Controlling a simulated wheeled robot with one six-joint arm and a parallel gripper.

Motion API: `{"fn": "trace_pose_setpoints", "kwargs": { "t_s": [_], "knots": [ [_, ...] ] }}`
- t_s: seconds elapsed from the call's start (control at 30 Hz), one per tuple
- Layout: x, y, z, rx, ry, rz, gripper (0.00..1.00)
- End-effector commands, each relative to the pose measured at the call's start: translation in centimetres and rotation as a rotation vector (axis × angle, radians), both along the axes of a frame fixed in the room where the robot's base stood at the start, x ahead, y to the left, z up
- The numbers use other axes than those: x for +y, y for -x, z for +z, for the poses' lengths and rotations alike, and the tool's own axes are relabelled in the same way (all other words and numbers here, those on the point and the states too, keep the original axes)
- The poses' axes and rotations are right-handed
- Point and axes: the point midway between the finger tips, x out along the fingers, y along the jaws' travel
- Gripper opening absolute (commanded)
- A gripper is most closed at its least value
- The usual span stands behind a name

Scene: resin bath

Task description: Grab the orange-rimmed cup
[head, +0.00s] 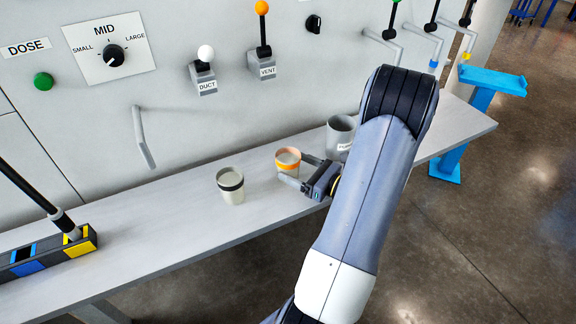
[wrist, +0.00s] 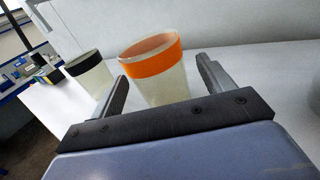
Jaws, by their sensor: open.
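The orange-rimmed cup (head: 288,160) stands upright on the grey shelf, pale with an orange band at its top. My gripper (head: 294,170) is open at the cup, its two fingers reaching along either side of it. In the wrist view, the orange-rimmed cup (wrist: 153,70) shows between and just beyond the fingertips of my gripper (wrist: 160,80). I cannot tell whether either finger touches the cup. The cup's lower part is hidden behind the gripper's crossbar in the wrist view.
A black-rimmed cup (head: 231,186) stands left of the orange one; it also shows in the wrist view (wrist: 90,72). A larger grey labelled cup (head: 341,132) stands close on the right, partly behind my arm. The shelf (head: 160,232) is clear further left, below a bent spout (head: 142,138).

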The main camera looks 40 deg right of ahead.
Motion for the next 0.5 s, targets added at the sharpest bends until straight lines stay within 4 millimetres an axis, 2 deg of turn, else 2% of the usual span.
{"fn": "trace_pose_setpoints", "kwargs": {
  "t_s": [0.1,0.23,0.5],
  "knots": [
    [0.9,-1.6,0.4,0.001,-0.003,0.005,0.77],
    [1.3,-3.0,0.2,0.0,-0.001,0.003,0.77],
    [1.3,-3.5,0.0,0.0,0.0,0.0,0.77]
  ]
}}
